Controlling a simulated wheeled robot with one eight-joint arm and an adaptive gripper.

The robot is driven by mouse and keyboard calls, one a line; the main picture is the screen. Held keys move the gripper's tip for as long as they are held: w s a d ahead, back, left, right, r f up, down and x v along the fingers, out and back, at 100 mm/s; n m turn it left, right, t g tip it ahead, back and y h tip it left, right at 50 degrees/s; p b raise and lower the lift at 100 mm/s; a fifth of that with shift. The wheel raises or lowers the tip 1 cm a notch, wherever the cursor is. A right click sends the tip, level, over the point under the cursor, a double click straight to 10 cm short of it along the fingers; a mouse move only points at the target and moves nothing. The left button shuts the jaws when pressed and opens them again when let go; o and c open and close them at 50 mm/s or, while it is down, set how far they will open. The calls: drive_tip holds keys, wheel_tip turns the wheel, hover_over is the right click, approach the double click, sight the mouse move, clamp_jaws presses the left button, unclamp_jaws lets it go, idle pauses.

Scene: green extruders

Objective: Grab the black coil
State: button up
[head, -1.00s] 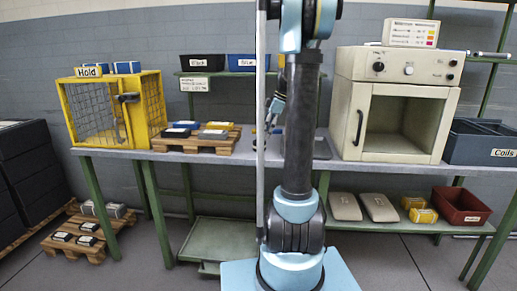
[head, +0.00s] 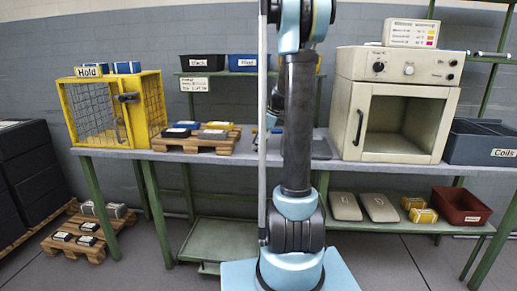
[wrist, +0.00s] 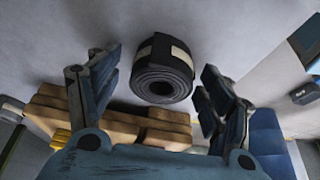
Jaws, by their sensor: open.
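The black coil (wrist: 162,72), a thick roll with a pale label band, shows in the wrist view between the two spread fingers of my gripper (wrist: 160,68). Its round end with the spiral winding and centre hole faces the camera. There is a visible gap between the coil and each finger, and my gripper is open and empty. In the head view my arm covers most of my gripper, and I cannot make out the coil there.
The bench holds a yellow cage (head: 108,112), a wooden pallet (head: 196,144) with small packs, a cream oven (head: 397,112) with an open cavity, and a dark bin (head: 483,143) marked Coils. In the wrist view, wooden slats (wrist: 110,121) and a blue object (wrist: 268,145) lie near the fingers.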

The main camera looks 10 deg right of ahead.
drive_tip(key=c, duration=1.2)
drive_tip(key=shift+r, duration=0.15)
drive_tip(key=shift+c, duration=0.2)
